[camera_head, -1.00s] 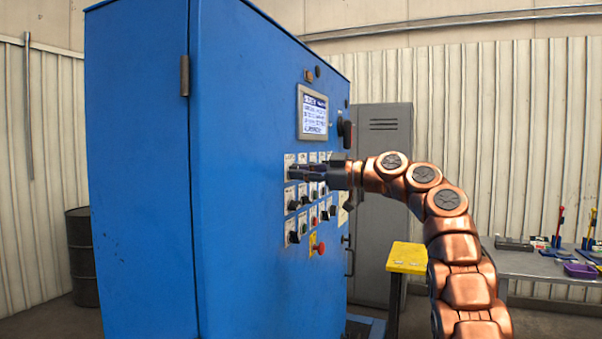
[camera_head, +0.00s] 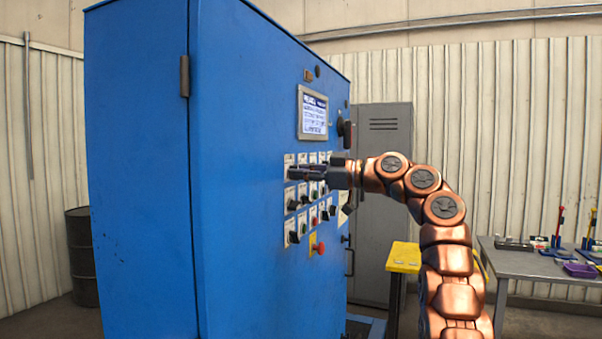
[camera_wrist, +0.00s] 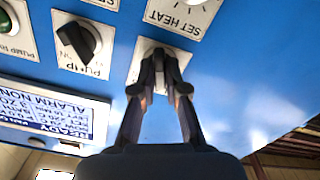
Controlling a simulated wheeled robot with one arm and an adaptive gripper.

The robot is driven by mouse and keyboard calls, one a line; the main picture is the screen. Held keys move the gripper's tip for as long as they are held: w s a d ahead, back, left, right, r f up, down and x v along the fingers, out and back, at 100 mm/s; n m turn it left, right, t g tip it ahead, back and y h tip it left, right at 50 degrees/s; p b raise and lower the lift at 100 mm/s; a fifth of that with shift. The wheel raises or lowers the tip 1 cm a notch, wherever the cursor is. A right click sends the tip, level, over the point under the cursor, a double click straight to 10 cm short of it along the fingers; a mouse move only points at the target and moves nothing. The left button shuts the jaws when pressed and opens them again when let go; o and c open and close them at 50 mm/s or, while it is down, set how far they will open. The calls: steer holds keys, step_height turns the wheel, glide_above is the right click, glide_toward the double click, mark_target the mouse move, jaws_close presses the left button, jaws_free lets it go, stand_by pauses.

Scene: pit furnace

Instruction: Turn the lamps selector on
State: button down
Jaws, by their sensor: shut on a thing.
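The control panel is on the blue cabinet's right-facing side, with rows of knobs and buttons on white plates. My gripper (camera_head: 294,173) is at the upper row's near end, fingers pointing into the panel. In the wrist view my gripper (camera_wrist: 166,58) is shut over a white plate (camera_wrist: 136,68). Its fingertips pinch a small control there, which they almost wholly cover. The plate's lettering is hidden, so I cannot read whether it says lamps, nor see the knob's angle.
Beside it in the wrist view are a black pump selector (camera_wrist: 78,42) and a set heat dial (camera_wrist: 190,3). A display (camera_head: 313,113) is above the knobs. A red button (camera_head: 318,248) is below. A yellow-topped stand (camera_head: 405,257) and grey table (camera_head: 535,265) stand right.

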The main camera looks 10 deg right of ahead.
steer(key=shift+w+d+m+p, duration=0.1)
steer(key=shift+m+p, duration=0.55)
steer(key=shift+m, duration=1.9)
steer(key=shift+w+m+p, duration=0.1)
steer(key=shift+m+p, duration=0.55)
steer(key=shift+m, duration=1.9)
steer(key=c, duration=1.2)
jaws_free()
steer(key=v, duration=1.2)
